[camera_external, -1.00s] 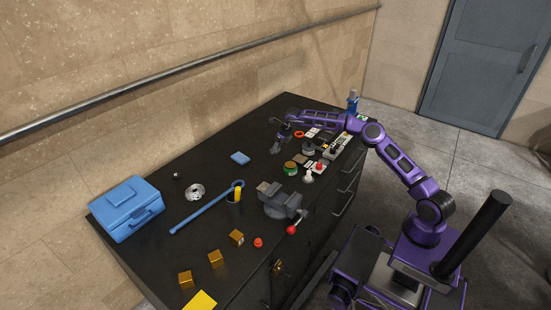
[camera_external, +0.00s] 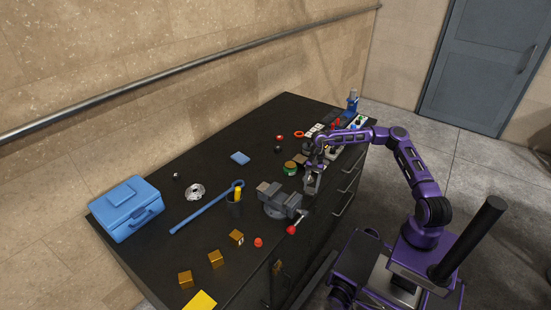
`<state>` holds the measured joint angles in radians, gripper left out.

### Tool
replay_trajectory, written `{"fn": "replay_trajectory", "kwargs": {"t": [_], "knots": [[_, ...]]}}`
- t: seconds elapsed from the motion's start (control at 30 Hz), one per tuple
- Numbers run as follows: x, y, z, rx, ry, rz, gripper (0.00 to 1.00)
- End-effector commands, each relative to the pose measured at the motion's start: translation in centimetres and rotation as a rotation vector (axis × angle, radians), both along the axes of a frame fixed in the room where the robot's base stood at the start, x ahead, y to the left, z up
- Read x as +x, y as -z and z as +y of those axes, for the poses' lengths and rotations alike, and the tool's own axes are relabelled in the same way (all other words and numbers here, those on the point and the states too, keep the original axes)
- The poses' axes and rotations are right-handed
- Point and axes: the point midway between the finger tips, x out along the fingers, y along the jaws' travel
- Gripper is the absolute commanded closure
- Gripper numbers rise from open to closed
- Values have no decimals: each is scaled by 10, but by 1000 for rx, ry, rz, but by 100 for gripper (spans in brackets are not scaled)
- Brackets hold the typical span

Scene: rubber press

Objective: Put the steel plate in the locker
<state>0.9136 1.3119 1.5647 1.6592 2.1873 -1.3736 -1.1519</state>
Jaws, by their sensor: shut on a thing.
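My gripper (camera_external: 313,182) is above the front edge of the dark workbench (camera_external: 190,165), right of the grey vise (camera_external: 284,200). It is shut on a small flat grey piece that looks like the steel plate (camera_external: 313,186); the fingers partly hide it and its outline is hard to make out. The piece appears apart from the vise. I cannot tell for sure which part is the locker; the bench front has drawers with handles (camera_external: 345,200) and a lower front with a small brass fitting (camera_external: 278,267).
A blue toolbox (camera_external: 126,208), a blue wrench (camera_external: 205,207) and several brass blocks (camera_external: 215,258) are on the bench's left. Small controls and parts crowd the right end near my arm. The middle back is mostly clear.

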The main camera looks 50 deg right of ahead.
Motion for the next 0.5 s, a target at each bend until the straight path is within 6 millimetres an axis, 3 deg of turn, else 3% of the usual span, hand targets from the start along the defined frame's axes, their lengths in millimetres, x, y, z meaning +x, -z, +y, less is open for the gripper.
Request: {"fn": "replay_trajectory", "kwargs": {"t": [0.1, 0.2, 0.5], "knots": [[-33, -5, -8, 1, -273, 0, 100], [-49, -4, -16, 0, -477, 2, 100], [-64, 23, -32, -3, -960, 2, 100]]}}
